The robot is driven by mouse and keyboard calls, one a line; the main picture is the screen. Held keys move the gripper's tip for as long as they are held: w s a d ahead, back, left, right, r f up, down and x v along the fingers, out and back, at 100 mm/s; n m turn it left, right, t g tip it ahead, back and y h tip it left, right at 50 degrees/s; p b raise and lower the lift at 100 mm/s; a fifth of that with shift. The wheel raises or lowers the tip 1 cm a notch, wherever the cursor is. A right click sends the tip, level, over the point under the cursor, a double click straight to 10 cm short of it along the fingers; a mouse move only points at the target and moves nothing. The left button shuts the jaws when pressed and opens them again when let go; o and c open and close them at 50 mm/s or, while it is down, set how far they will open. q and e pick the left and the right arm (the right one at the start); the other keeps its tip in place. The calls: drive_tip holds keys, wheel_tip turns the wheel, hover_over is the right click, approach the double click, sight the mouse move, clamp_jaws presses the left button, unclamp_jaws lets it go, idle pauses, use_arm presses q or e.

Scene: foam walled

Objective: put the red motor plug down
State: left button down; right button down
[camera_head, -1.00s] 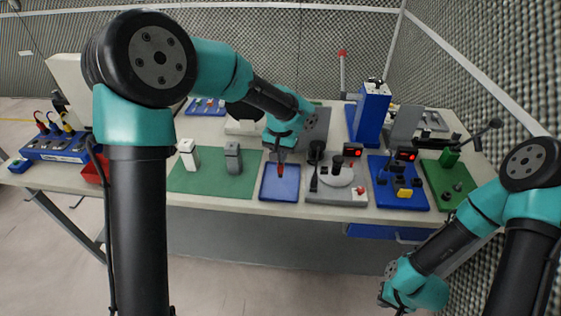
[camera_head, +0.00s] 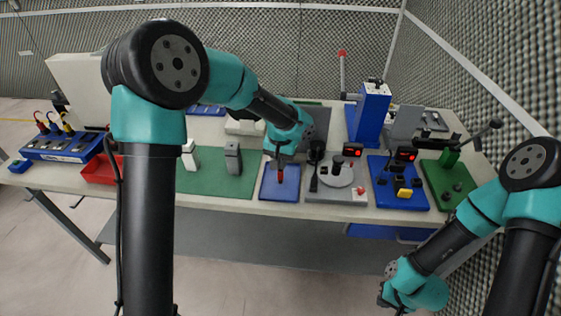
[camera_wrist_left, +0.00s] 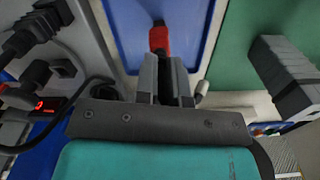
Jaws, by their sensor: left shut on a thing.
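The red motor plug (camera_head: 280,176) is over the blue mat (camera_head: 270,191) in the head view. My left gripper (camera_head: 279,163) is shut on the plug and holds it from above. In the left wrist view the red plug (camera_wrist_left: 159,38) sticks out past the fingertips of the gripper (camera_wrist_left: 165,65), with the blue mat (camera_wrist_left: 195,22) behind it. I cannot tell whether the plug touches the mat. My right arm hangs at the lower right, off the table; its fingers do not show.
A red tray (camera_head: 100,172) and a blue rack (camera_head: 60,148) are at the far left.

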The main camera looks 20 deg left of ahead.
use_arm(q)
drive_tip(key=c, duration=1.2)
unclamp_jaws()
drive_tip(key=shift+f, duration=0.1)
wheel_tip(320, 180, up, 12)
drive_tip(key=shift+r, duration=0.2)
